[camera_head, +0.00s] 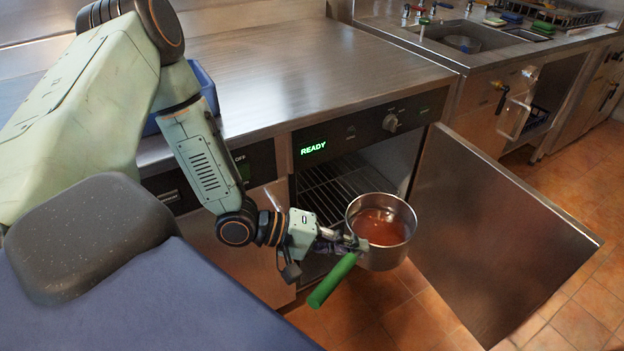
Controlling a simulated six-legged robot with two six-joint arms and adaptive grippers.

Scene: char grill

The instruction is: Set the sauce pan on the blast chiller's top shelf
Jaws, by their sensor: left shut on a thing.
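The sauce pan (386,257) is a steel pan with a green handle (332,281) and reddish-brown sauce inside. My left gripper (352,243) is shut on the sauce pan near where the handle meets the wall. It holds the pan roughly level in front of the blast chiller's opening. The blast chiller (345,135) sits under the steel counter, with a green READY display. Its door (500,240) stands wide open to the right. A wire top shelf (325,188) shows inside, with its right part hidden behind the pan. My right gripper is not in view.
The steel counter top (310,70) above the chiller is mostly bare. A blue bin (205,85) stands on it behind my left arm. A sink (460,38) is at the back right. Tiled floor (430,320) shows below the pan.

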